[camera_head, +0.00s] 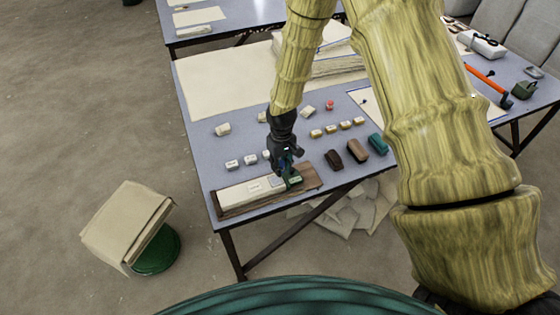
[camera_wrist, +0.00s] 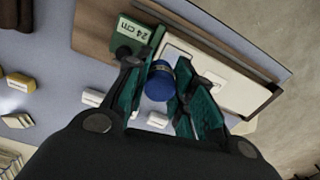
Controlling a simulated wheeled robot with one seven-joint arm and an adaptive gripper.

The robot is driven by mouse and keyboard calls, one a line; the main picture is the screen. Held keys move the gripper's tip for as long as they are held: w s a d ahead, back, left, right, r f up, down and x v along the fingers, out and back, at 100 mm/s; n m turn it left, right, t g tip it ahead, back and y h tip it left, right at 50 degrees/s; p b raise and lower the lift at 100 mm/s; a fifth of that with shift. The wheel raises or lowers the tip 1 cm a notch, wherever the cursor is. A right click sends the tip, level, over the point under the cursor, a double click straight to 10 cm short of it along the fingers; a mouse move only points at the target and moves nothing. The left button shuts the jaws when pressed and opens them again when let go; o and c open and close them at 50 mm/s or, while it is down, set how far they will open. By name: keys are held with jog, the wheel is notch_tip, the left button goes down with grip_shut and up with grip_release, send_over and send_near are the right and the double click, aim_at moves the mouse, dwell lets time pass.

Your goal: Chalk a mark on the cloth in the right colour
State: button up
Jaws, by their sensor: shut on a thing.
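My gripper (camera_wrist: 168,88) has its teal fingers shut on a blue round-ended piece (camera_wrist: 160,78), seemingly a chalk. In the head view my gripper (camera_head: 285,165) is low over the near part of the table, and the blue piece is not clear there. A pale cloth strip (camera_head: 240,194) lies along a brown wooden board (camera_head: 309,176). In the wrist view the cloth strip (camera_wrist: 232,88) lies just beyond the fingers. A green block (camera_wrist: 128,36) marked "24 cm" is on the board by the strip's end. I cannot tell whether the blue piece touches the cloth.
Small white blocks (camera_head: 231,164) and several yellowish blocks (camera_head: 316,133) stand behind the board. Dark brown (camera_head: 333,159), brown (camera_head: 356,149) and teal (camera_head: 377,144) blocks stand to its right. A large cream cloth (camera_head: 225,85) covers the back left. A cloth-covered stool (camera_head: 128,222) stands on the floor.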

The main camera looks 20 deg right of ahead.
aim_at(281, 163)
notch_tip(281, 163, down, 4)
jog(key=shift+r+b, duration=0.25)
jog(key=shift+b, duration=0.7)
jog(key=shift+a+f, duration=0.3)
jog(key=shift+a, duration=0.2)
jog(key=shift+c, duration=0.4)
jog(key=shift+s+a+f+b, duration=0.1)
jog(key=shift+a+b, duration=0.3)
jog(key=shift+a, duration=1.1)
jog(key=shift+d, duration=0.55)
jog(key=shift+d+p, duration=0.3)
jog(key=shift+d, duration=1.15)
jog(key=shift+r+p, duration=2.45)
jog(key=shift+r, duration=1.6)
jog(key=shift+f+b, duration=0.3)
jog(key=shift+b, duration=1.15)
